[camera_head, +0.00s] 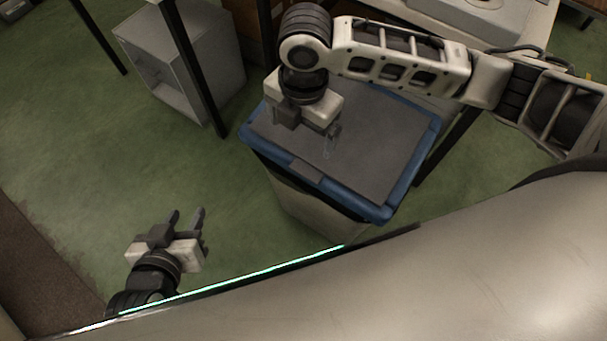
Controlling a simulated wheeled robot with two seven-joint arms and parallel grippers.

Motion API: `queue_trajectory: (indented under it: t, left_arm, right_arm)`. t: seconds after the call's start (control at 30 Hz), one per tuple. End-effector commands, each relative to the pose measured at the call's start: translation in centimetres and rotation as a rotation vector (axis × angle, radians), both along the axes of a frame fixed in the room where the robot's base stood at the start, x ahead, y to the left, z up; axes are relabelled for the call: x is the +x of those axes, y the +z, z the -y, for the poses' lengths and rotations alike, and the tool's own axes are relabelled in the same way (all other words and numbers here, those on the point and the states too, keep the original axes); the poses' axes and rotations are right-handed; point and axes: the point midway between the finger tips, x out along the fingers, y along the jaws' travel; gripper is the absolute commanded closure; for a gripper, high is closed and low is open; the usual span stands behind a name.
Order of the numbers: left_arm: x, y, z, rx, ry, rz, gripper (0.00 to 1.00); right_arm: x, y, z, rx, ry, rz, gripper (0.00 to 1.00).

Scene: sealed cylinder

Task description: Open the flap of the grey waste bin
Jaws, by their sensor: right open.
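The grey waste bin (312,207) stands on the floor in the middle of the view, with a blue rim (268,157) around its top. Its grey flap (380,145) lies flat inside the rim and looks closed. A small darker tab (306,171) sits at the flap's near edge. My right gripper (311,136) points down over the left part of the flap, open and empty, a little beyond the tab; I cannot tell its exact height above the flap. My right arm hides the bin's far edge. My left gripper (187,213) is open and empty, low at the left, away from the bin.
A grey open-fronted cabinet (190,62) stands at the back left behind dark table legs. A light table (525,32) with a pale device on it stands behind the bin at the right. Green floor left of the bin is clear.

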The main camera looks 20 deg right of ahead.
Motion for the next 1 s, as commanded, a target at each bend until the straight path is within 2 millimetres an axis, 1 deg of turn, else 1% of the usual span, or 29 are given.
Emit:
queue_trajectory:
  t: [0.03,0.13,0.23,0.37,0.7,0.8,0.9,1.0]
  left_arm:
    - [0.0,-0.1,0.0,-0.001,-0.001,0.002,0.64]
    - [0.1,0.1,0.1,-0.002,-0.002,0.006,0.64]
    - [0.2,0.1,0.1,-0.005,-0.002,0.009,0.64]
    - [0.2,-0.2,0.1,-0.009,-0.002,0.010,0.64]
    - [0.1,-0.9,0.3,-0.028,0.000,0.011,0.64]
    - [0.1,-0.8,0.3,-0.033,0.001,0.014,0.64]
    - [0.2,-0.7,0.4,-0.037,0.002,0.019,0.64]
    - [0.2,-0.6,0.4,-0.041,0.003,0.021,0.64]
  right_arm:
    - [0.1,0.0,0.5,-0.022,0.018,-0.004,0.05]
    - [0.0,-0.4,0.8,-0.037,0.030,-0.010,0.05]
    - [-0.1,-1.6,0.8,-0.037,0.029,-0.015,0.05]
    - [-0.1,-4.2,0.7,-0.035,0.027,-0.014,0.05]
    - [-0.1,-11.6,0.7,-0.034,0.027,-0.011,0.05]
    - [-0.1,-13.3,0.7,-0.033,0.027,-0.010,0.05]
    - [0.0,-14.5,0.7,-0.033,0.027,-0.010,0.05]
    - [0.0,-15.3,0.7,-0.033,0.028,-0.008,0.05]
